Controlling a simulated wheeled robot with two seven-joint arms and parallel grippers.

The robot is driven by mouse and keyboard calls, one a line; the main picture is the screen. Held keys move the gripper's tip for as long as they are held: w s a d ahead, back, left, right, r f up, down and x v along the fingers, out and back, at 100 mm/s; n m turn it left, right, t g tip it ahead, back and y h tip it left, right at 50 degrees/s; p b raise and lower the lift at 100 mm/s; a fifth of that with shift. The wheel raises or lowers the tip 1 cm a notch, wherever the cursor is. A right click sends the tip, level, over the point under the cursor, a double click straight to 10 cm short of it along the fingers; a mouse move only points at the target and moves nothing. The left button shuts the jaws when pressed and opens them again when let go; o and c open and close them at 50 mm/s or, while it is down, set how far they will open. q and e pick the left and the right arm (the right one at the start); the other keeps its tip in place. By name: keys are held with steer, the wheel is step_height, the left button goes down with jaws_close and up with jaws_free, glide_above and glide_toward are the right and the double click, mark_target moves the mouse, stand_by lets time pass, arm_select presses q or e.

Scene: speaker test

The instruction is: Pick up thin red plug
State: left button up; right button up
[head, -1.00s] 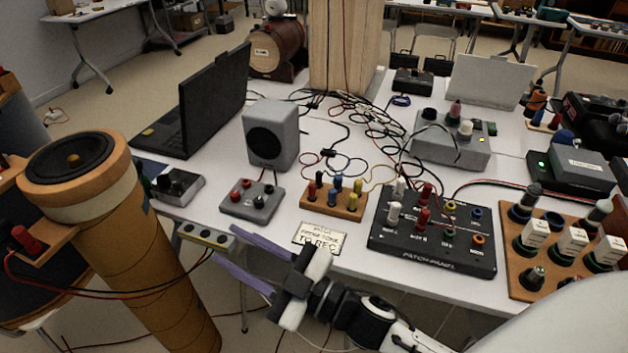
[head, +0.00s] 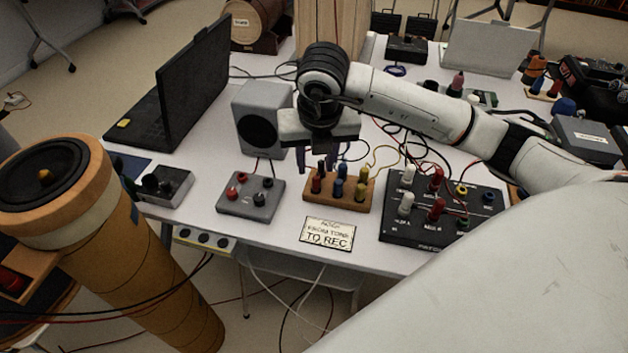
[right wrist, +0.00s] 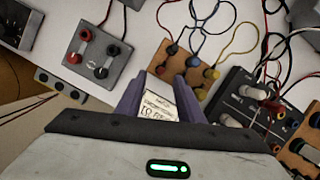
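A thin red plug (head: 316,184) stands at the left front of a small wooden block (head: 338,203), among dark, blue and yellow plugs. In the right wrist view, the red plug (right wrist: 161,69) shows just beyond the fingertips, at the block's left end. My right gripper (head: 318,160) hangs above and a little behind the block, fingers pointing down. Its purple fingers (right wrist: 161,80) are apart, with nothing between them but the view of a label card below. I cannot tell whether a fingertip touches a plug. My left gripper is not in view.
The label card (head: 327,234) lies in front of the block. A grey jack box (head: 251,207) is to its left, a black patch panel (head: 400,238) with thicker red and white plugs to its right. A grey speaker (head: 262,118) stands behind. Loose cables run across the table.

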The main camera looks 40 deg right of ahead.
mark_target(316, 178)
steer(key=x, duration=0.7)
steer(key=shift+s+f+p, duration=0.1)
steer(key=shift+f+p, duration=0.1)
steer(key=shift+p, duration=0.15)
jaws_close()
